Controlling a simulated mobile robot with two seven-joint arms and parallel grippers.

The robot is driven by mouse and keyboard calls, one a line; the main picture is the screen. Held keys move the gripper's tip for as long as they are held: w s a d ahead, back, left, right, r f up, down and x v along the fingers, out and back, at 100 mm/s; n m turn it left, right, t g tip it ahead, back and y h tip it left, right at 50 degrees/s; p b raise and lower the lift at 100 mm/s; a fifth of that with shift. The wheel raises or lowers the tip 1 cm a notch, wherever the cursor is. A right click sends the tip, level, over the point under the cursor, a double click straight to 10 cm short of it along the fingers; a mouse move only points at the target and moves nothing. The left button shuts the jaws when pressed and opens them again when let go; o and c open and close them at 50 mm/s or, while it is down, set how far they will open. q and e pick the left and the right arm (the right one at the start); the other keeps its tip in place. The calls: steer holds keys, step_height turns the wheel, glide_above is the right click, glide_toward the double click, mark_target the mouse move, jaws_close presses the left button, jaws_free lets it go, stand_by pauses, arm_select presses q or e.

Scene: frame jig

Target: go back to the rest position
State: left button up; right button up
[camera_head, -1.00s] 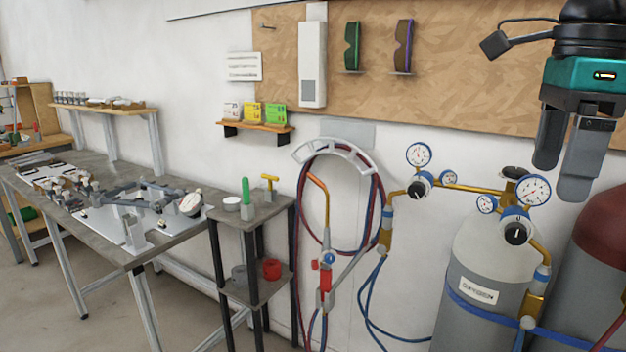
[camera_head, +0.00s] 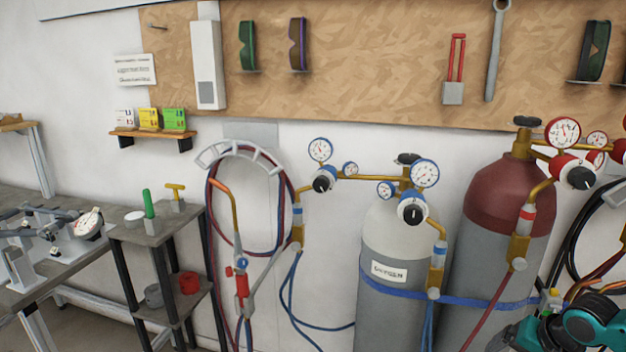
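Neither gripper's fingers show in the head view. Teal and black parts at the lower right corner look like links of my own arm, cut off by the picture edge. They lie in front of the hoses beside the dark red-topped cylinder (camera_head: 510,200). I cannot make out any fingertips there. My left arm does not show.
A grey oxygen cylinder (camera_head: 388,245) with gauges stands against the wall. Left of it hang a torch (camera_head: 242,285) and hoses. A small shelf stand (camera_head: 155,232) and a workbench (camera_head: 40,285) are at the left. A pegboard (camera_head: 370,70) is above.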

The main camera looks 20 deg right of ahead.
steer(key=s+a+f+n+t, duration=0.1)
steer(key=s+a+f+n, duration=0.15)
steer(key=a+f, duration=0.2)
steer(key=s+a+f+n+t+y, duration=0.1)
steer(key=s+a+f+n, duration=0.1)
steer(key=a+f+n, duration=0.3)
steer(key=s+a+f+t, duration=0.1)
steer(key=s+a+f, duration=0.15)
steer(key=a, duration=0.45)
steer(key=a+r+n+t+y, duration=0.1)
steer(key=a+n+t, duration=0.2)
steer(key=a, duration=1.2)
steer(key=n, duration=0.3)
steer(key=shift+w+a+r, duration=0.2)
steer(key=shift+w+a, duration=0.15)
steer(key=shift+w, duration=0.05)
